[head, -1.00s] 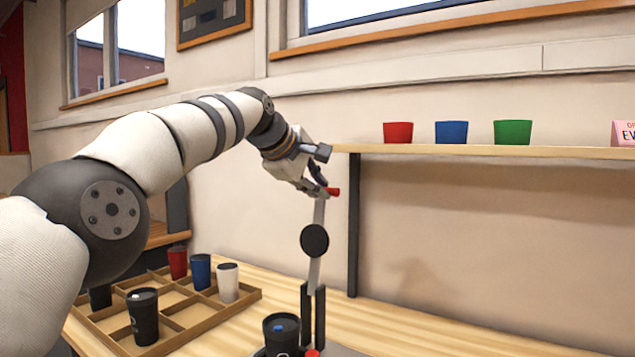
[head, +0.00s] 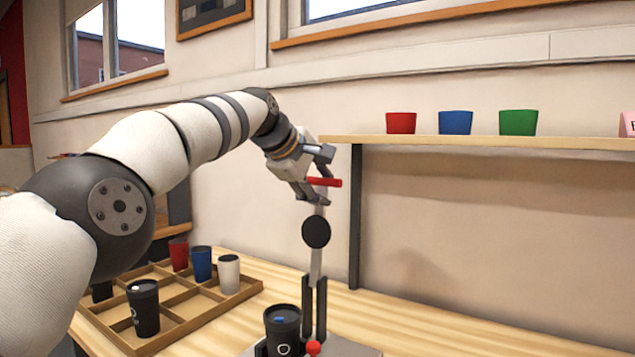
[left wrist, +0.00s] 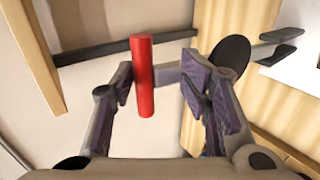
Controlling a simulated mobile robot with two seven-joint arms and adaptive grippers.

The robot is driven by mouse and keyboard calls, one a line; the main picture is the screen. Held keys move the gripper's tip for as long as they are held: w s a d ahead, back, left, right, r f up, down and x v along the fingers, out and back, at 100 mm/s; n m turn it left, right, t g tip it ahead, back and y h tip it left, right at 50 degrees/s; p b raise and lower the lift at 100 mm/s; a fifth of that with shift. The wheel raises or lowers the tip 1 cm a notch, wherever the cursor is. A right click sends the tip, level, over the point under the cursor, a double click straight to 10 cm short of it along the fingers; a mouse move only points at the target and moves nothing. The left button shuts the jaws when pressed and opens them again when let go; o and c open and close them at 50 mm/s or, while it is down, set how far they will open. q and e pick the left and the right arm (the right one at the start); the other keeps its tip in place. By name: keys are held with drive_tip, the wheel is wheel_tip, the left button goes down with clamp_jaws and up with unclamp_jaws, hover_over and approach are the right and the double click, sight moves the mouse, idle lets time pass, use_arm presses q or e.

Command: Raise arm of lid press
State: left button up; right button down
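The lid press has its arm (head: 316,263) standing nearly upright, with a black disc (head: 316,232) partway up and a red bar handle (head: 324,182) at the top. The handle also shows in the left wrist view (left wrist: 144,85). My left gripper (head: 321,176) is at the handle with its fingers apart. In the left wrist view the handle lies between the fingers, close to the left finger and clear of the right one; I cannot tell if it touches. A black cup (head: 282,335) with a lid stands at the press base (head: 350,349). My right gripper is not in view.
A wooden divided tray (head: 200,318) holds several cups at the left. A shelf (head: 480,142) on the right carries red (head: 401,123), blue (head: 455,122) and green (head: 518,122) cups. Its dark upright (head: 355,225) stands just right of the press. The table right of the press is clear.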

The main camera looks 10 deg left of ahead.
use_arm(q)
drive_tip(key=shift+r, duration=0.25)
drive_tip(key=v, duration=1.1)
drive_tip(key=shift+s+a, duration=0.15)
drive_tip(key=shift+s, duration=0.2)
